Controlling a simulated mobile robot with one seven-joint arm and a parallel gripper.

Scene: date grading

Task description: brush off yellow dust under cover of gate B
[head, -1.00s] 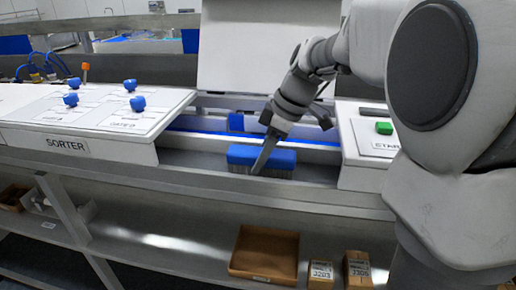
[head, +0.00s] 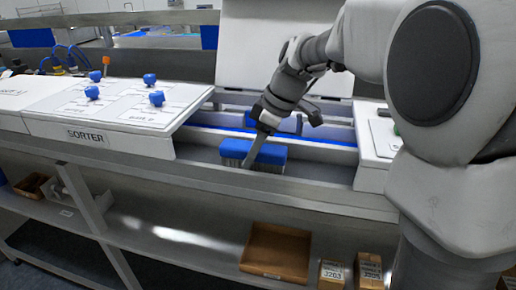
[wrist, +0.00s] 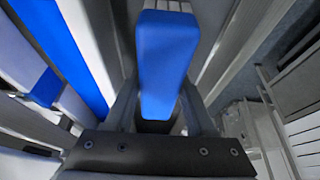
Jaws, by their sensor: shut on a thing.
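My gripper (head: 249,163) is shut on a blue-topped brush (head: 270,153), with pale bristles pointing down, in the head view. The brush is in the grey front channel of the sorter, in front of a raised white cover (head: 285,45). I cannot tell whether the bristles touch the channel floor. In the wrist view the blue brush back (wrist: 165,60) lies between my two fingers. Behind the brush, blue strips (head: 325,140) run along the opened bay. No yellow dust can be made out, and no gate B label is readable on the raised cover.
A white sloped panel (head: 125,105) with several blue knobs stands left of the channel. A white control panel (head: 378,150) bounds it on the right, partly behind my arm. A brown tray (head: 277,250) and small boxes (head: 332,272) sit on the shelf below.

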